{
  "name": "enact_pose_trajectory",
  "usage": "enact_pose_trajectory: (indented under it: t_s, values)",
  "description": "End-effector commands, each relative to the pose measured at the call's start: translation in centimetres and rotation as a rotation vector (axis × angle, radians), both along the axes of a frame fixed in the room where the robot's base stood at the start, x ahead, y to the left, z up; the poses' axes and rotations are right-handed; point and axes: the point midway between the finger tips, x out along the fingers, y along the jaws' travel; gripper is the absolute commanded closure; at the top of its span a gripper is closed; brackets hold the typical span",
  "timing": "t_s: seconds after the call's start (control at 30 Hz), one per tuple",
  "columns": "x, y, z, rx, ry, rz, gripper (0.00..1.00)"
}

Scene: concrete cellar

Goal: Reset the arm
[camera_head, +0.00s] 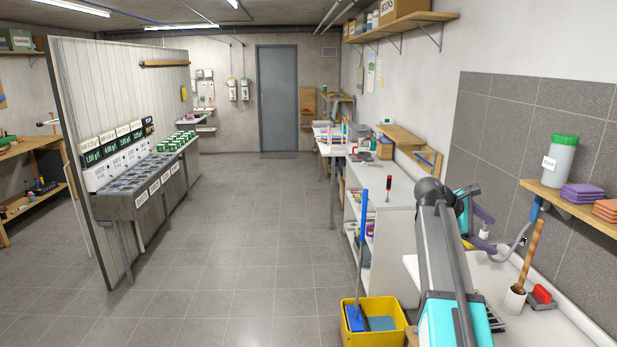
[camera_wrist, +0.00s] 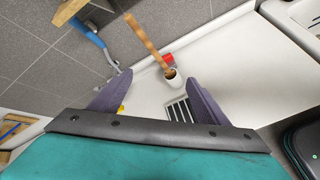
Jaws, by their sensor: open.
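My gripper (camera_wrist: 158,78) shows in the wrist view with its two purple fingers apart and nothing between them. It also shows in the head view (camera_head: 490,233), partly hidden behind my grey arm, above the white counter (camera_head: 545,328) at the right. The arm is stretched forward over this counter. A white cup (camera_head: 514,299) with a wooden-handled tool (camera_head: 529,255) stands on the counter, beyond the fingertips in the wrist view. A red object (camera_head: 541,294) lies beside the cup.
A shelf (camera_head: 570,198) holds a green-lidded container (camera_head: 560,162), purple sponges (camera_head: 582,193) and orange ones. A dark slotted grate (camera_wrist: 180,110) is set in the counter. A yellow bucket (camera_head: 374,328) stands left of the arm.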

Motion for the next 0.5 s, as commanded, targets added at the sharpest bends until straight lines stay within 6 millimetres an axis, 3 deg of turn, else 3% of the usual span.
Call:
enact_pose_trajectory:
  t_s: [0.03, 0.1, 0.3, 0.5]
  values:
    - [-0.1, 1.3, -2.6, 0.033, -0.023, 0.000, 0.31]
    - [0.2, 3.0, -5.6, 0.081, -0.062, -0.005, 0.31]
    - [0.1, 8.3, -14.2, 0.228, -0.165, -0.043, 0.31]
    - [-1.2, 14.0, -22.3, 0.382, -0.253, -0.117, 0.31]
